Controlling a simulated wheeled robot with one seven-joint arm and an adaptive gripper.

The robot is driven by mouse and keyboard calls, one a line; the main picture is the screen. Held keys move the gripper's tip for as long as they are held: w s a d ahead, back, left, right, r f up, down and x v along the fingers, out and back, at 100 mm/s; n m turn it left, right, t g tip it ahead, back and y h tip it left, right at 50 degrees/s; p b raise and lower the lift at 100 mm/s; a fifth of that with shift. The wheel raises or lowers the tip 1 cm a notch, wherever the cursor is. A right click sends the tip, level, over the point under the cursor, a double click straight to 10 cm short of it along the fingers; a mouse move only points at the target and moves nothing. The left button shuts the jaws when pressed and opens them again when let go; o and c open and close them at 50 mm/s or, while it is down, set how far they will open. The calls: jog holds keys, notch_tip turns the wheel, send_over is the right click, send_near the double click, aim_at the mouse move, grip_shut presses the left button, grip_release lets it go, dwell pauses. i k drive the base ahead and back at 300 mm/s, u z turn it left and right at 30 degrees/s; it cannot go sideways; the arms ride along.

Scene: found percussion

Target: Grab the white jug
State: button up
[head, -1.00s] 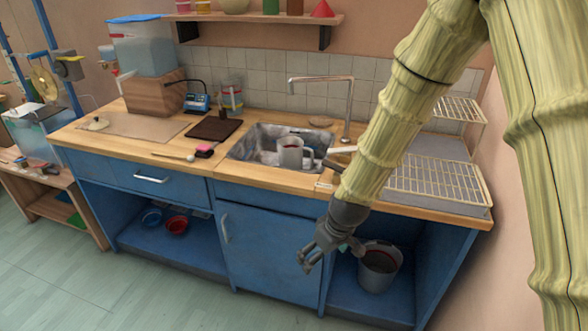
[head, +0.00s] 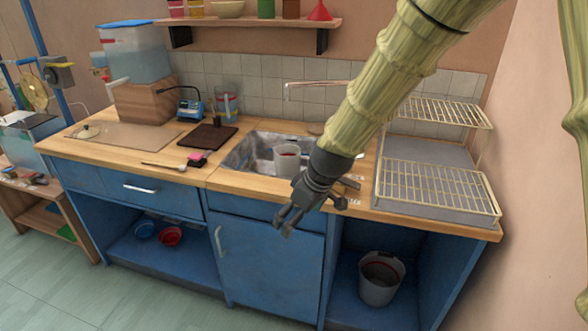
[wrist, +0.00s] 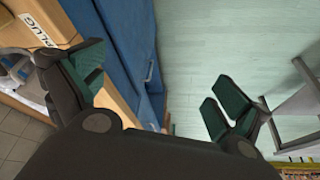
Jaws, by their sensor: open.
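The white jug (head: 287,160) stands in the metal sink (head: 243,153), with something reddish showing inside its mouth. Its right side is partly hidden by my arm. My gripper (head: 283,221) is open and empty, pointing down in front of the counter's edge, nearer the camera than the jug and not touching it. In the wrist view, the open fingers (wrist: 160,85) spread over the blue cabinet front and the pale floor. I cannot make out the jug clearly there.
The tap (head: 318,86) arches behind the sink, partly behind my arm. A wire rack (head: 435,190) stands to the right. A dark board (head: 208,137) and a pink item (head: 197,158) lie left of the sink. A bucket (head: 381,280) sits in the open bay below.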

aim_at(288, 158)
jog(key=z, duration=0.05)
jog(key=i, duration=1.4)
jog(key=u, duration=0.1)
